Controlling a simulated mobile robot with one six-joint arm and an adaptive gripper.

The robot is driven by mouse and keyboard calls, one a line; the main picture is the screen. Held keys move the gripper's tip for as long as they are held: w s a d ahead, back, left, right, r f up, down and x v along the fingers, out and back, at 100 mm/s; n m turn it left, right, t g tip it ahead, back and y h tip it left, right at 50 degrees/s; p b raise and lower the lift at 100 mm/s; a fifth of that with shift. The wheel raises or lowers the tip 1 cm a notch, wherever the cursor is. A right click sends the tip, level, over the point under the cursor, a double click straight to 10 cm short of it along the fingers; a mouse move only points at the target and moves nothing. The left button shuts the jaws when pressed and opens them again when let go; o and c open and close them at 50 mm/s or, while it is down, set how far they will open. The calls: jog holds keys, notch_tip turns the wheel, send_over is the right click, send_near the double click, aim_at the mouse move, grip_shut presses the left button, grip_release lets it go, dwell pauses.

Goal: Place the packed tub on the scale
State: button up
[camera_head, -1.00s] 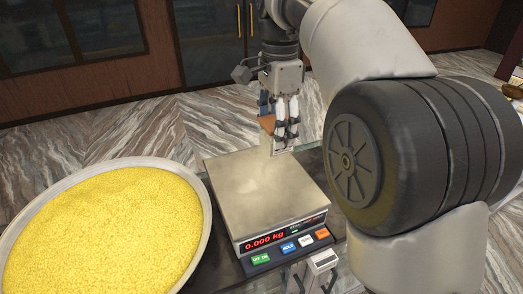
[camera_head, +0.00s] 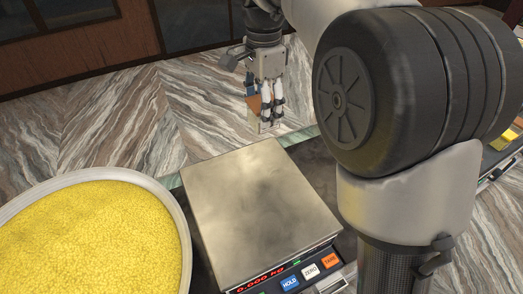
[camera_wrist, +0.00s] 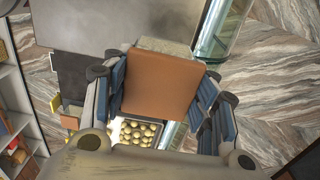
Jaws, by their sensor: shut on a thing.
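My gripper (camera_head: 267,112) is shut on the packed tub (camera_head: 254,108), a small box with an orange-brown top and a paler side. In the head view the tub is partly hidden by the fingers and appears just past the scale's far edge. In the wrist view the tub (camera_wrist: 160,84) sits between the blue-padded fingers. The scale (camera_head: 262,210) has a bare grey plate, and its red display reads 0.000 kg. The plate (camera_wrist: 110,22) also shows at the top of the wrist view, with the tub apart from its middle.
A wide metal pan (camera_head: 178,205) of yellow grains stands left of the scale. A glass panel (camera_wrist: 215,30) runs along the counter edge in the wrist view. A tray of round sweets (camera_wrist: 138,132) lies below the gripper. Shelves (camera_wrist: 12,95) stand at the left.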

notch_tip(320, 180, down, 12)
jog(key=shift+w, duration=0.1)
jog(key=shift+b, duration=0.3)
jog(key=shift+f, duration=0.2)
jog(key=o, duration=1.1)
jog(key=shift+r, duration=0.2)
